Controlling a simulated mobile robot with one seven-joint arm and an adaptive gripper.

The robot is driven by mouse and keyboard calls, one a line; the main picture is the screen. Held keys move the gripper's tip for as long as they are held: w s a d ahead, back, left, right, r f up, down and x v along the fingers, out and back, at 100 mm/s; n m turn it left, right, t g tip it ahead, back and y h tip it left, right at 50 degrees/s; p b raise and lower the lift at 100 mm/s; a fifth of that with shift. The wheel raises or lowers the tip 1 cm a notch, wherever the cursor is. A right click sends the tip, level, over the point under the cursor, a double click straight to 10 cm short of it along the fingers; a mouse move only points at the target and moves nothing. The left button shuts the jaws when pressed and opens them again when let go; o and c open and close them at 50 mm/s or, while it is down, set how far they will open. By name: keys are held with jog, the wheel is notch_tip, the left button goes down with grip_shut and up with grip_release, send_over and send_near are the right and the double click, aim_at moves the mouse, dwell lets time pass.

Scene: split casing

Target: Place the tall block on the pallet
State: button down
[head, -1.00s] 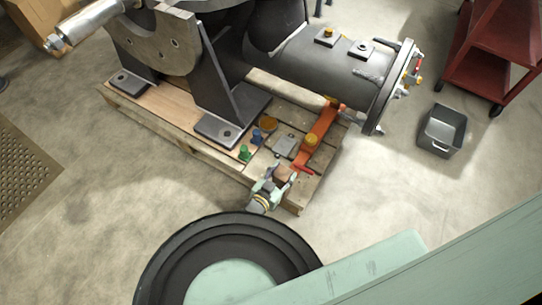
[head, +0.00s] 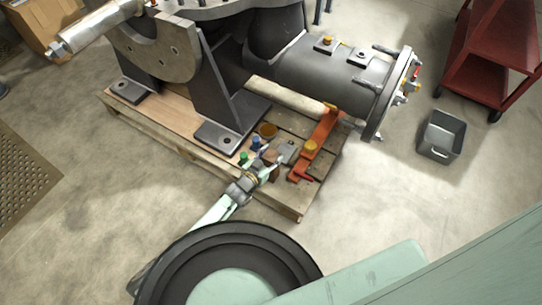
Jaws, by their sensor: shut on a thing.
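The tall block (head: 271,156) is a small brown block at the tip of my gripper (head: 267,165) in the head view. My gripper is shut on it, and the fingers partly hide it. It is over the front part of the wooden pallet (head: 291,207), among the small parts there. I cannot tell whether its bottom touches the boards.
Near the block are a green peg (head: 244,158), a blue peg (head: 256,143), an orange-brown round piece (head: 267,130), a grey plate (head: 288,148) and an orange bracket (head: 322,140). The heavy grey casing (head: 335,78) fills the pallet's back. The front right boards are bare.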

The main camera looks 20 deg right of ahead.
jog(key=shift+f, duration=0.2)
jog(key=shift+f, duration=0.15)
jog(key=c, duration=0.8)
grip_release()
jog(key=shift+c, duration=0.2)
jog(key=shift+s+a+r, duration=0.1)
jog(key=shift+a+r, duration=0.1)
jog(key=shift+r, duration=0.1)
jog(key=v, duration=1.1)
jog(key=shift+s+a, duration=0.2)
jog(key=shift+r, duration=0.15)
